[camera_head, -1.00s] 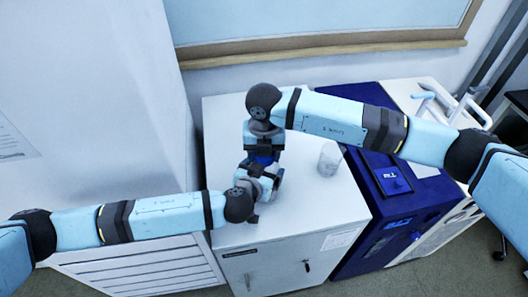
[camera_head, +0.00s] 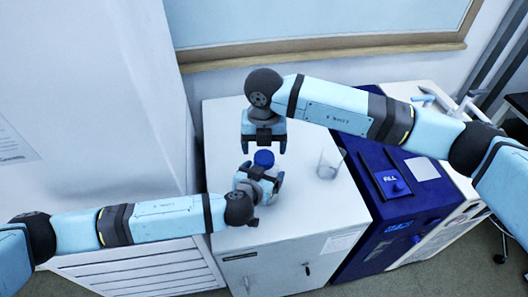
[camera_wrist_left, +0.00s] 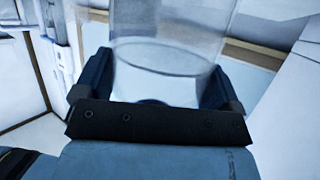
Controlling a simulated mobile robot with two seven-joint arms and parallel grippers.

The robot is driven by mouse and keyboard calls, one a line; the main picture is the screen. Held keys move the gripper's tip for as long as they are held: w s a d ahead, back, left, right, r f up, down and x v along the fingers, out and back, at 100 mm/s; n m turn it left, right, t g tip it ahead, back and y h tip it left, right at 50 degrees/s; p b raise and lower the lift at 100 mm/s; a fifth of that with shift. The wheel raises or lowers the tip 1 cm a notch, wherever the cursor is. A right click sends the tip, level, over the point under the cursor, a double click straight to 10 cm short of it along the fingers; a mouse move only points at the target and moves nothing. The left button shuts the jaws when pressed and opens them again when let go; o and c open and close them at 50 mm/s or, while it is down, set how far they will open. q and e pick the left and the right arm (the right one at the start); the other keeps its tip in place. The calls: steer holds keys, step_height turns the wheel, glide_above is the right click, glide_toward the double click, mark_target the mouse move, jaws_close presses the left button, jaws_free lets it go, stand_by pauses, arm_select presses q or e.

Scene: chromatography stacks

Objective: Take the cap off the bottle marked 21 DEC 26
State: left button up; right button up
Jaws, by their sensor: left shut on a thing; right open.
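A clear bottle (camera_wrist_left: 165,75) stands between the fingers of my left gripper (camera_wrist_left: 150,85) in the left wrist view. In the head view my left gripper (camera_head: 259,178) is shut on it above the white cabinet top. The bottle's blue cap (camera_head: 264,158) shows just above the left fingers, apparently on the bottle. My right gripper (camera_head: 264,146) is open and empty, just behind and above the cap, its fingers pointing down. No date marking can be read in these views.
A clear glass beaker (camera_head: 329,163) stands on the white cabinet (camera_head: 310,215) to the right of the grippers. A dark blue unit (camera_head: 375,225) adjoins the cabinet on the right. A tall white wall or cupboard rises on the left. The cabinet's front right is clear.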

arm_select(q)
steer(key=o, duration=1.4)
